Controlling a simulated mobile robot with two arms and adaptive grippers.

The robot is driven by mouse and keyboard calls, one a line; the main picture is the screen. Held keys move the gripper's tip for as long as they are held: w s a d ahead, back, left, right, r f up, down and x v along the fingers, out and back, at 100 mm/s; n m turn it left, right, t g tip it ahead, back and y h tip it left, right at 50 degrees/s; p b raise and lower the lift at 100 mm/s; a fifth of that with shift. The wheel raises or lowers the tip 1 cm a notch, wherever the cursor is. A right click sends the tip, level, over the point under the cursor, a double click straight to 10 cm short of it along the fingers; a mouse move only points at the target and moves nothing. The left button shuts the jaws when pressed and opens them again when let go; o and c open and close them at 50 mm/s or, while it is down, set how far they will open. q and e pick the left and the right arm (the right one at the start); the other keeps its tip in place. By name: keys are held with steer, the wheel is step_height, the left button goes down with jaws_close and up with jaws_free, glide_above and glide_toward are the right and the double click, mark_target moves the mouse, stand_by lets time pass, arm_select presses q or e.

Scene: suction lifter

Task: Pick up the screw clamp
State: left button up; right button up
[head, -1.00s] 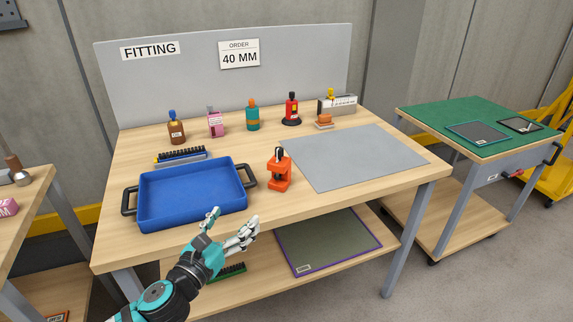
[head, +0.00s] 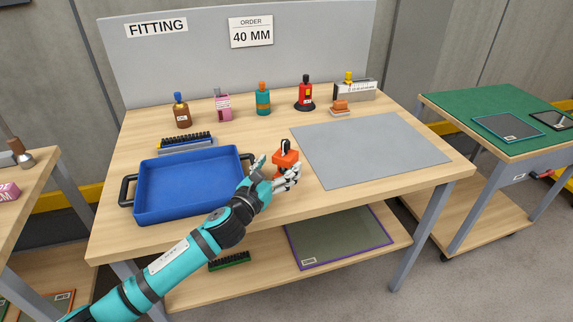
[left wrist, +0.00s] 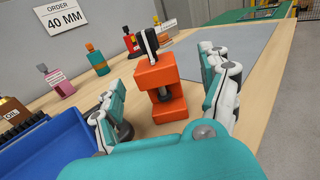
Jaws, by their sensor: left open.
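The orange screw clamp (head: 287,158) with a black screw on top stands upright on the wooden table, just right of the blue tray. In the left wrist view the clamp (left wrist: 161,88) stands between the spread fingers, with gaps on both sides. My left gripper (head: 276,172) is open at the clamp's near side, and its fingers hide the clamp's lower part in the head view. It also shows in the left wrist view (left wrist: 165,110), fingers left and right of the clamp. My right gripper is out of view.
The blue tray (head: 146,212) with black handles lies close left of the gripper. A grey mat (head: 370,150) covers the table to the right. The table's front strip is clear.

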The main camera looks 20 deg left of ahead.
mark_target(286, 152)
arm_select(q)
steer(key=shift+w, duration=0.5)
steer(key=w, duration=0.4)
steer(key=shift+w+d, duration=0.2)
steer(key=shift+w, duration=0.25)
steer(key=c, duration=1.2)
steer(key=shift+c, duration=0.8)
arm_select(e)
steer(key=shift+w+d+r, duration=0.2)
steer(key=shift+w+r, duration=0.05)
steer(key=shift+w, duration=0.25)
